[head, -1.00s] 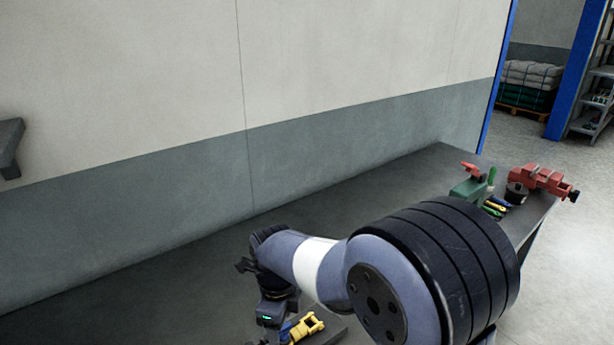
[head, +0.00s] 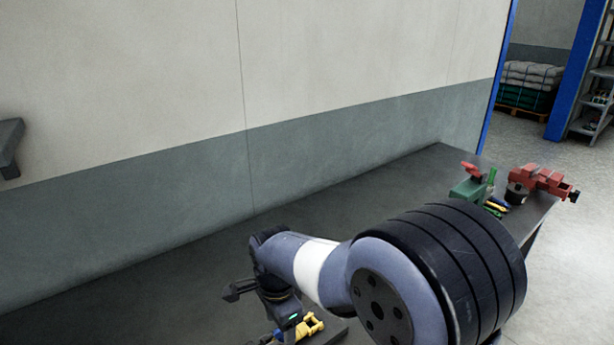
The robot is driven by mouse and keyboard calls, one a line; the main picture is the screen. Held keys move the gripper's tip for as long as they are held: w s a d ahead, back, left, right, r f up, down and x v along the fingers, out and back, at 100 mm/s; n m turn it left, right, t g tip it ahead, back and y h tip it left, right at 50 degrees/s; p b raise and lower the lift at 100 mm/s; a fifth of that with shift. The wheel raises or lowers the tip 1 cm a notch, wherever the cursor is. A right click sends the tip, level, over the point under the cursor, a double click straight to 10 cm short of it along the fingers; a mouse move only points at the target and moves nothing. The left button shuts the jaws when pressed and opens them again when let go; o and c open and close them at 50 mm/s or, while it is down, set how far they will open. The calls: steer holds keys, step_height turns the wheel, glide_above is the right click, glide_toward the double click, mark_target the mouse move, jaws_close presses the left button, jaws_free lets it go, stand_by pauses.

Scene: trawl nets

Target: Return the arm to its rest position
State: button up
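My arm reaches over the dark workbench (head: 140,290) from the lower right, its elbow bent and its wrist low near the bottom edge. My gripper (head: 289,322), a dark body with a small green light, points down at the end of the wrist. Its fingertips are hidden or too small to make out, so I cannot tell whether it is open or shut. A yellow part (head: 313,325) lies right beside it in the picture, partly covered by the gripper. I cannot tell whether they touch.
A dark tray or plate edge (head: 335,335) shows under the yellow part. A red vise (head: 540,181), a dark round item (head: 516,193) and a green holder (head: 468,190) with tools stand at the bench's far right end. The wall runs along the back. The bench's left part is clear.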

steer(key=shift+n, duration=1.4)
steer(key=shift+s, duration=0.1)
